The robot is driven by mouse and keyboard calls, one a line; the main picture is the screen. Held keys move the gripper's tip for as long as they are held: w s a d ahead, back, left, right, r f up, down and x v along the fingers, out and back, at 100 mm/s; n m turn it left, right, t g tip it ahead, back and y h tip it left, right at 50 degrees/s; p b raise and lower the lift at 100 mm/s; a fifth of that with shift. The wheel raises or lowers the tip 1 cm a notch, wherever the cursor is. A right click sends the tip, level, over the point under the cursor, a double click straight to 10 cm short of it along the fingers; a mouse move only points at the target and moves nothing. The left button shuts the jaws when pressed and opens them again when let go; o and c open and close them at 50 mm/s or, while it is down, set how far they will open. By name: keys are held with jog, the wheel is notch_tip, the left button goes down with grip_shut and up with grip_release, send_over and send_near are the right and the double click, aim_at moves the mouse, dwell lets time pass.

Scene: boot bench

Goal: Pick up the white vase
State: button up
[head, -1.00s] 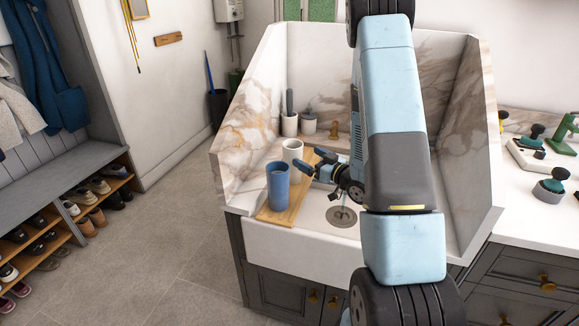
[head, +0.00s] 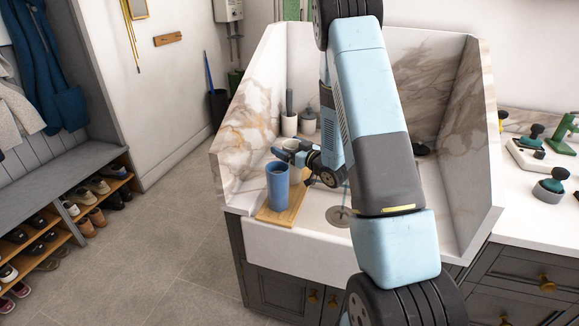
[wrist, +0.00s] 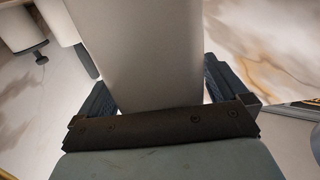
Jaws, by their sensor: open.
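The white vase (wrist: 140,50) stands upright and fills the middle of the wrist view. In the head view only a strip of it (head: 295,176) shows behind the blue cup (head: 277,186) and below my gripper (head: 290,150). My gripper is open, with one finger on each side of the vase, as the wrist view (wrist: 158,88) shows. Whether the fingers touch it I cannot tell. The vase is on or close to the wooden board (head: 272,214); its base is hidden.
The blue cup stands on the board right in front of the vase. A white cup with a dark-handled tool (head: 289,125) and a lidded jar (head: 308,122) stand behind. High marble walls (head: 245,120) enclose the sink on the left, back and right.

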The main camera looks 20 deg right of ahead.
grip_shut()
dwell(0.9)
